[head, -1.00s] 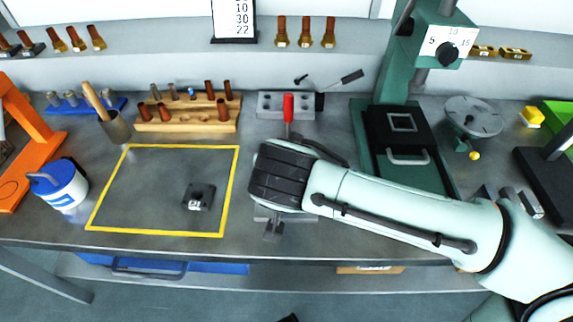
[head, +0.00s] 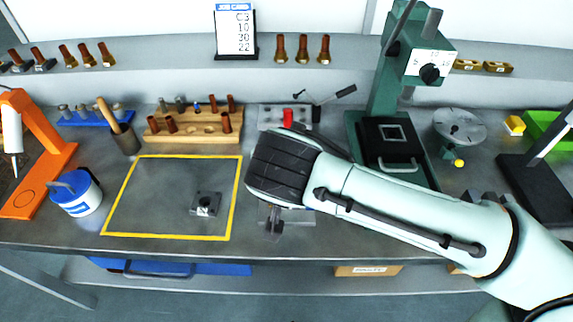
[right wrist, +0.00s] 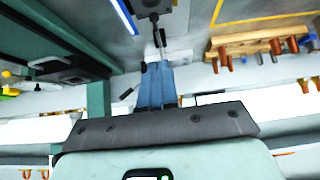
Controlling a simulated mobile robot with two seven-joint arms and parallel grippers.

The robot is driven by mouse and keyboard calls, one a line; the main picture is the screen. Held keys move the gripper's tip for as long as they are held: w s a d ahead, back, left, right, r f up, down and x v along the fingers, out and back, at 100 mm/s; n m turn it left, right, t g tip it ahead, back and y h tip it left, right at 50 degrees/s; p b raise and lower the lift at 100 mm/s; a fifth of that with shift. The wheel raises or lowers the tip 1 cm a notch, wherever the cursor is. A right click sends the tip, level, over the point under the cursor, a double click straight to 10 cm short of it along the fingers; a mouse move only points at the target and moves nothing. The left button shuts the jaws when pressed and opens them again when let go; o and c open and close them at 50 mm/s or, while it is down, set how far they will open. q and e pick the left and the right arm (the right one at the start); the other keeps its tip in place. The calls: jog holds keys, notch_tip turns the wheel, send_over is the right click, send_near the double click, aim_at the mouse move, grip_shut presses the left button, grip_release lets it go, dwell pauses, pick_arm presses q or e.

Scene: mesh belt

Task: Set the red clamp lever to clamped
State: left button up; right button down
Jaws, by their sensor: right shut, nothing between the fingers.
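The red clamp lever (head: 288,117) shows only as a short red grip in the head view, sticking up just beyond my right wrist. Its lower part and most of the clamp are hidden behind that wrist, so its setting cannot be told. A grey metal base with a dark part (head: 275,222) shows in front of the wrist. My right gripper (right wrist: 157,68) is shut and empty in the right wrist view, pointing at a dark fixture with a thin rod (right wrist: 152,8). Whether it touches the rod cannot be told. My left gripper is not in view.
A wooden rack of pegs (head: 193,137) stands left of the clamp. A yellow-outlined area (head: 150,205) holds a small dark block (head: 205,204). A green press (head: 375,90) stands to the right, behind my arm. A grey block (head: 270,117) lies behind the clamp.

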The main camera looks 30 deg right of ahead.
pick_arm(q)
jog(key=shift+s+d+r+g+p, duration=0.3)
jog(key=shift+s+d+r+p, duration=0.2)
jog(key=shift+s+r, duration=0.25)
pick_arm(e)
jog(key=v, duration=0.6)
jog(key=shift+s, duration=0.2)
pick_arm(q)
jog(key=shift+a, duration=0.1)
pick_arm(e)
jog(key=shift+f, duration=0.1)
